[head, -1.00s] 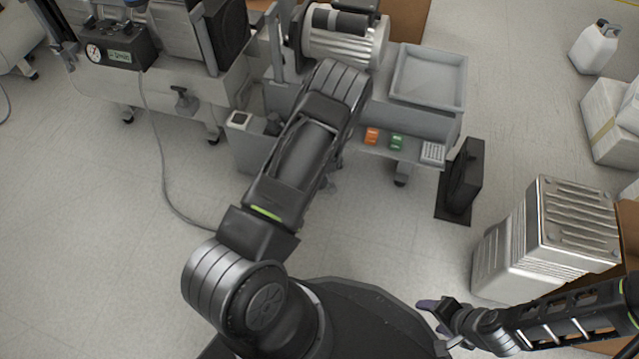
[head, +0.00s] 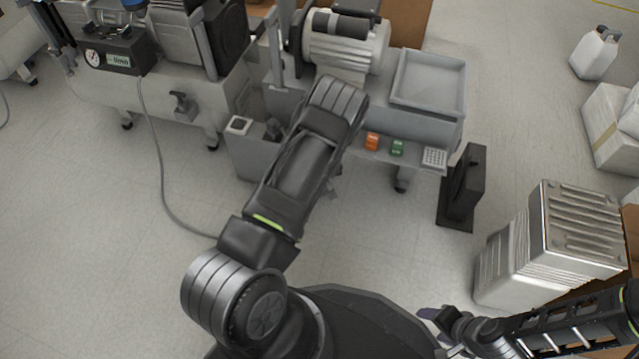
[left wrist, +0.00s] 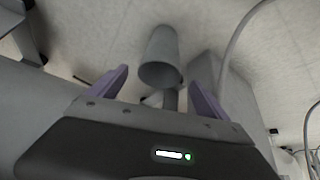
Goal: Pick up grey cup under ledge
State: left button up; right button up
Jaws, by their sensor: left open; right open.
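The grey cup (left wrist: 160,58) shows in the left wrist view, ahead of my left gripper (left wrist: 160,76) and roughly between its two purple fingers. The gripper is open, and the fingers do not grip the cup. In the head view my left arm reaches toward the grey machine's ledge (head: 412,156); its gripper and the cup are hidden there behind the arm and ledge. My right gripper (head: 428,314) is open and empty at the bottom of the head view, partly cut off by my own body.
A black stand (head: 466,187) and a ribbed box (head: 545,245) stand to the right. A hose (head: 165,190) crosses the floor at left.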

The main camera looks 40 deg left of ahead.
pick_arm(q)
jog(key=b+x, duration=0.2)
jog(key=x, duration=0.2)
jog(key=shift+f, duration=0.2)
dwell(0.3)
jog(key=c, duration=1.9)
jog(key=shift+r, duration=0.15)
